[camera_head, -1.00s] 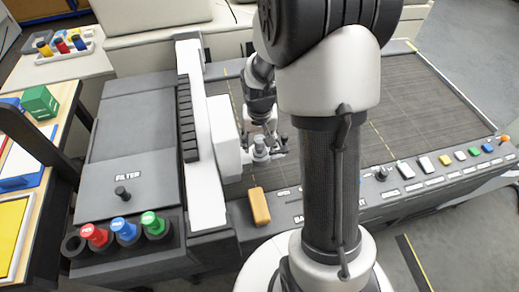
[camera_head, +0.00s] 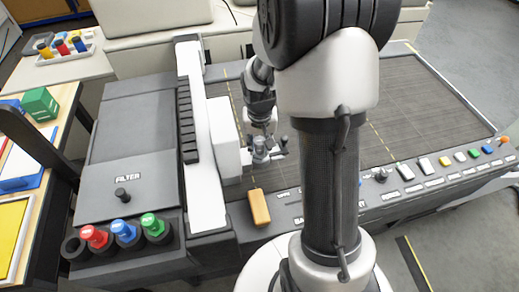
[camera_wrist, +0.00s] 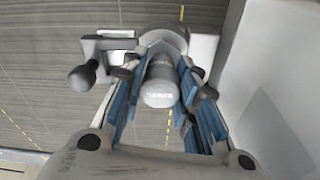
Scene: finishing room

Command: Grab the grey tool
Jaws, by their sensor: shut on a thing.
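In the head view, my gripper (camera_head: 262,142) is low over the dark belt, beside the white upright housing; the tool is small there and partly covered by my gripper.
The white housing (camera_head: 224,150) stands close to the left of my gripper. An orange block (camera_head: 259,207) lies on the machine's front edge. Red, blue and green capped containers (camera_head: 125,232) stand at front left. The belt (camera_head: 420,105) is bare to the right.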

